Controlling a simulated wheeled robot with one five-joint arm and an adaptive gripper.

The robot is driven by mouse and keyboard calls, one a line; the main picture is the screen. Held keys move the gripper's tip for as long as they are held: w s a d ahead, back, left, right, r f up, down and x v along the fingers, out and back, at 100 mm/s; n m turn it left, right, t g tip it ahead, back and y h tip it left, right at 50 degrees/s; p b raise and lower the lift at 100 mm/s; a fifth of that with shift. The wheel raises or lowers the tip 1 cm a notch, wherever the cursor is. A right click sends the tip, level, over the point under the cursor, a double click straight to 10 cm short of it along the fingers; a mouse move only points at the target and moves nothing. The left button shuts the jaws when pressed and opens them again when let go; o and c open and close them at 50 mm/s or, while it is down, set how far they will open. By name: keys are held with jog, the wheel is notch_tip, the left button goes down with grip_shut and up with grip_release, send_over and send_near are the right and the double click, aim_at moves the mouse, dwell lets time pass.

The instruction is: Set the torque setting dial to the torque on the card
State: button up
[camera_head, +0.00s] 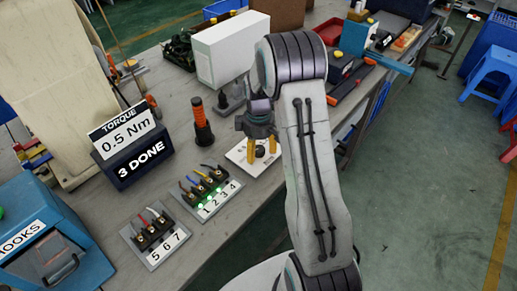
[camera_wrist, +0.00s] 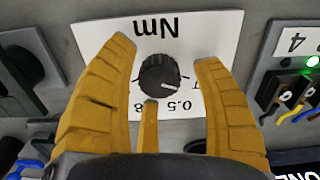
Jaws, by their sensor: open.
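The torque dial is a black ribbed knob (camera_wrist: 160,76) on a white plate (camera_wrist: 203,24) marked "Nm" and "0.5", upside down in the wrist view. Part of another number beside "0.5" is hidden by a finger. A pale mark shows on the knob; its exact setting is hard to tell. My gripper (camera_wrist: 167,52) is open, its yellow fingers on either side of the knob with gaps visible. In the head view my gripper (camera_head: 262,156) is over the dial plate (camera_head: 238,153). The card (camera_head: 124,128) reads "TORQUE 0.5 Nm".
A black "3 DONE" sign (camera_head: 141,165) stands under the card. Terminal block 1-4 (camera_head: 213,200), with green lights, and block 5-7 (camera_head: 160,243) lie in front. An orange-handled tool (camera_head: 201,118) stands upright nearby. A white box (camera_head: 228,45) is behind.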

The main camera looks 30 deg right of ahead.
jog(key=shift+c, duration=0.4)
jog(key=c, duration=1.1)
jog(key=shift+m, duration=0.3)
jog(key=m, duration=0.3)
jog(key=shift+m+b, duration=0.3)
jog(key=shift+b, duration=0.1)
jog(key=shift+m, duration=2.3)
jog(key=shift+b, duration=0.3)
jog(key=o, duration=1.2)
